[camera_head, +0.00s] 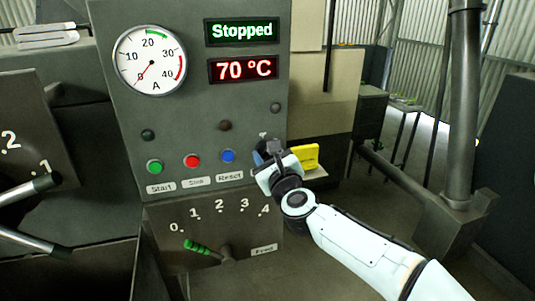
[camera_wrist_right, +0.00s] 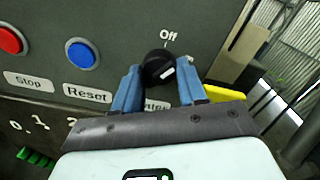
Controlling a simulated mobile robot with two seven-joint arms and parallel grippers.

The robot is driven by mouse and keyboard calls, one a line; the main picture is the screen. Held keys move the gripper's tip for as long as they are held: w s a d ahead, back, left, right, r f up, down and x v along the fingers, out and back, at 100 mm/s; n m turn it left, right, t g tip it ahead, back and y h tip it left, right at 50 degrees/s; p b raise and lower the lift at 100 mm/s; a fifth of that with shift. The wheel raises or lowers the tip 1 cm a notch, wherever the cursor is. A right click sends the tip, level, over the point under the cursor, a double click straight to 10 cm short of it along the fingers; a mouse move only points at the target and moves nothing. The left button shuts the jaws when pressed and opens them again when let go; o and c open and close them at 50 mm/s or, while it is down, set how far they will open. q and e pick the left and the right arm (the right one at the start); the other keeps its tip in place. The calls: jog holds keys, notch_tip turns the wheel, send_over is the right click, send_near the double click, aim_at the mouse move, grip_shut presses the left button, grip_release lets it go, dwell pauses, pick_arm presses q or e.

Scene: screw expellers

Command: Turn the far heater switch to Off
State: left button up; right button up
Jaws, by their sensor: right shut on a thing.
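The heater switch is a round black knob (camera_wrist_right: 157,64) on the grey control panel, with "Off" printed above it. Its white mark lies at its lower right, not toward "Off". A label below is partly hidden, with only its last letters showing. My right gripper (camera_wrist_right: 158,78) has its two blue fingers on either side of the knob and is shut on it. In the head view the right gripper (camera_head: 272,160) is at the panel's lower right and hides most of the knob. My left gripper is in neither view.
Start, Stop and Reset buttons (camera_head: 228,156) are left of the gripper. A display reads "Stopped" (camera_head: 242,31), another "70 °C" (camera_head: 242,69). A green-handled lever (camera_head: 203,249) is below. A yellow object (camera_head: 305,157) is close behind the gripper. A thick pipe (camera_head: 462,110) stands right.

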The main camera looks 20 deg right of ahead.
jog(key=n+p, duration=0.1)
jog(key=n, duration=0.5)
jog(key=shift+n, duration=0.4)
dwell(0.4)
jog(key=o, duration=1)
jog(key=shift+o, duration=0.2)
jog(key=shift+s, duration=0.1)
jog(key=s+b, duration=0.2)
jog(key=s, duration=1.1)
jog(key=shift+d, duration=0.25)
